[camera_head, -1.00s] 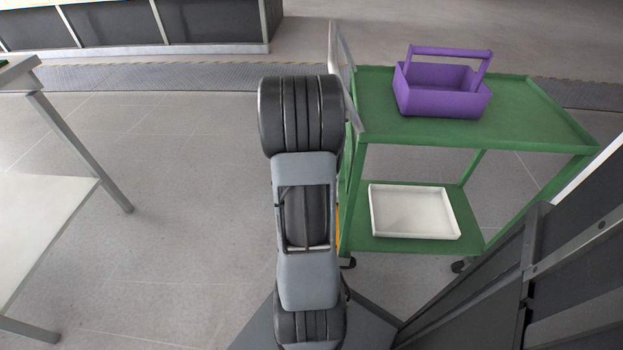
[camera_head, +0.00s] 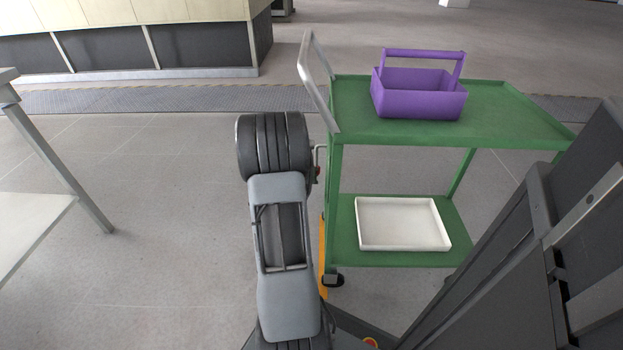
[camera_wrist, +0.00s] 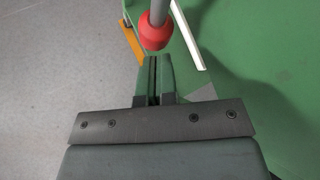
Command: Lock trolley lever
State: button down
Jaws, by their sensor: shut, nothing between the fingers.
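The green trolley (camera_head: 500,116) stands right of my arm in the head view. A lever, a grey rod ending in a red knob (camera_wrist: 154,33), shows in the wrist view just beyond my fingertips. A small red and grey part (camera_head: 317,172), seemingly this lever, shows in the head view at the trolley's left side beside my arm. My gripper (camera_wrist: 153,66) is shut and empty, its tips close to the knob. Whether they touch it I cannot tell. In the head view my fingers are hidden by my arm.
A purple basket (camera_head: 420,104) stands on the trolley's top shelf, a white tray (camera_head: 403,245) on the lower one. A metal handle (camera_head: 312,75) and a yellow-orange bar (camera_head: 323,250) are on its left side. A table (camera_head: 30,225) stands left, with clear floor between.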

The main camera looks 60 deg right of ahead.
jog(key=shift+w+d, duration=0.1)
jog(key=shift+d, duration=0.3)
jog(key=shift+a+f, duration=0.1)
dwell(0.4)
jog(key=a+r+p, duration=0.1)
jog(key=a+p, duration=0.1)
jog(key=a, duration=1.2)
jog(key=shift+w+a, duration=0.15)
jog(key=shift+a, duration=0.05)
jog(key=shift+r, duration=0.1)
jog(key=a+r+m+t+y+p, duration=0.1)
jog(key=a+r+m+y+p, duration=0.2)
jog(key=a+r+m+p, duration=0.4)
jog(key=w+a+r+m+t+y+p, duration=0.1)
jog(key=a+r+m+p, duration=0.5)
jog(key=a+r+p, duration=0.9)
jog(key=w+a+r+m+t+y+p, duration=0.1)
jog(key=a+r+m+t+y+p, duration=0.2)
jog(key=a+r+p, duration=0.7)
notch_tip(320, 180, up, 16)
jog(key=m+y+p, duration=0.2)
jog(key=m, duration=0.2)
jog(key=shift+w+a+m+y, duration=0.2)
jog(key=shift+a+m+y, duration=0.1)
jog(key=shift+a, duration=0.1)
